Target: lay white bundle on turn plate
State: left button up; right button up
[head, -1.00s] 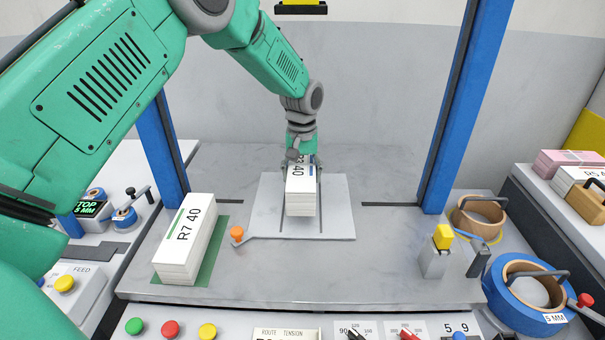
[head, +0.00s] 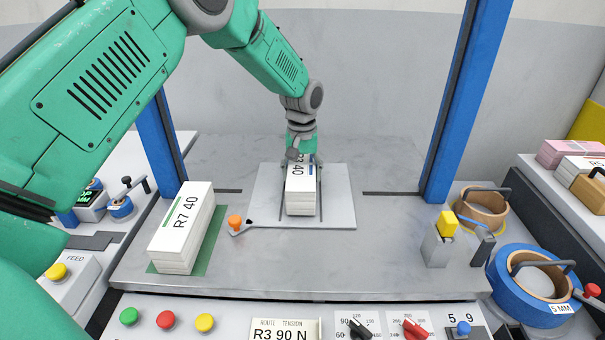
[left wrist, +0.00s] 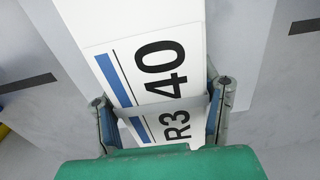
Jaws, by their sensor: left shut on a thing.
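The white bundle (head: 300,203), marked R3 40 with a blue stripe, is at the middle of the grey turn plate (head: 338,205). Its lower face appears to be on or very near the plate; I cannot tell if it touches. My left gripper (head: 301,163) is shut on the bundle from above at its far part. In the left wrist view the two fingers (left wrist: 163,112) are on either side of the bundle (left wrist: 145,50). The plate has an orange-knobbed handle (head: 235,222) at its front left corner. My right gripper is not in view.
Another white bundle (head: 181,230), marked R7 40 with a green stripe, lies on a green patch at left. Blue posts (head: 160,150) (head: 465,100) flank the plate. A yellow-topped block (head: 440,243) and tape rolls (head: 530,285) are at right. Buttons and dials line the front panel (head: 222,310).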

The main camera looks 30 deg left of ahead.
aim_at(302, 164)
pick_arm(q)
jog(key=shift+w+f, duration=0.1)
jog(key=shift+f, duration=0.15)
jog(key=o, duration=1.8)
jog(key=shift+c, duration=0.2)
jog(key=shift+f, duration=0.1)
notch_tip(302, 164, up, 8)
jog(key=shift+f, duration=0.2)
